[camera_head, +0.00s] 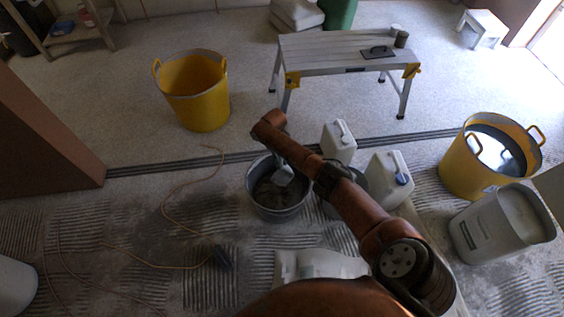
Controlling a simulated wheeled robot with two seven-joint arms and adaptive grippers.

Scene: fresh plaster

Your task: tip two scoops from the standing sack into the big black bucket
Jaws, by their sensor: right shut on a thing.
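The big bucket (251,193), dark grey to black, stands on the floor near the middle, with grey-brown material inside. My right arm reaches in from the lower right. My right gripper (281,152) points down over this bucket, shut on a pale grey scoop (285,174). The scoop is at or inside the bucket's mouth; its exact height and whether it holds anything are unclear. A whitish sack (318,264) shows below the bucket, partly hidden by my arm; its opening is not clear. My left gripper is not in view.
White canisters (338,146) and (388,180) stand right of the bucket, beside my arm. Yellow tubs stand at the upper left (197,100) and right (464,169). A grey bin (484,232) is at the right. A cable (165,212) crosses the left floor. A work platform (335,45) stands behind.

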